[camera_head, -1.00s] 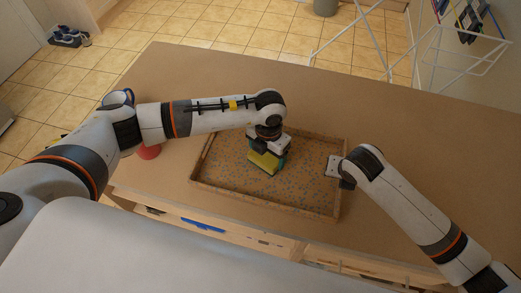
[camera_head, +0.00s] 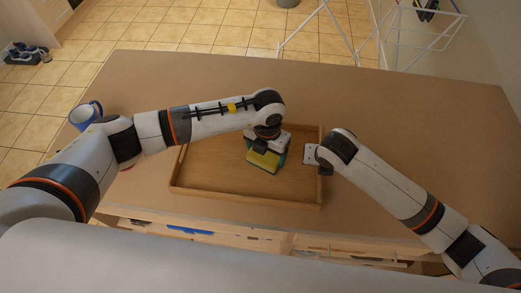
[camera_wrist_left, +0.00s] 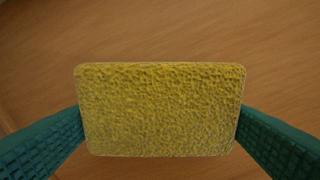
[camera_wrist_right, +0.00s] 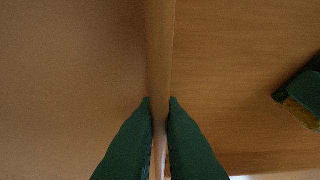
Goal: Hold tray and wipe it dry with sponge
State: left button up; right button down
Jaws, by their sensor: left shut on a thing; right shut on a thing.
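A rectangular brown wooden tray (camera_head: 225,199) lies on the table; its visible inside looks plain, with no drops seen. My left gripper (camera_head: 266,158) is shut on a yellow sponge (camera_head: 262,161) over the tray's middle. In the left wrist view the sponge (camera_wrist_left: 160,110) sits between two green fingers, with bare wood grain behind it; whether it touches the tray I cannot tell. My right gripper (camera_wrist_right: 160,110) is shut on the tray's right side wall (camera_wrist_right: 160,50), one finger on each side. In the head view its fingertips are hidden behind my right arm.
The brown table (camera_head: 400,110) is clear behind and right of the tray. A blue and white mug (camera_head: 85,115) stands at the far left, beside my left arm. A white drying rack (camera_head: 330,30) stands beyond the table. Open drawers (camera_head: 200,229) show below the front edge.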

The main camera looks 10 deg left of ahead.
pick_arm(q)
jog(key=shift+s+d, duration=0.1)
jog(key=shift+d, duration=0.05)
pick_arm(e)
jog(key=shift+a, duration=0.1)
pick_arm(q)
jog(key=a+r, duration=0.4)
jog(key=r, duration=0.7)
jog(key=shift+a, duration=0.35)
notch_tip(320, 180, up, 10)
dwell(0.8)
pick_arm(e)
jog(key=c, duration=1.5)
grip_release()
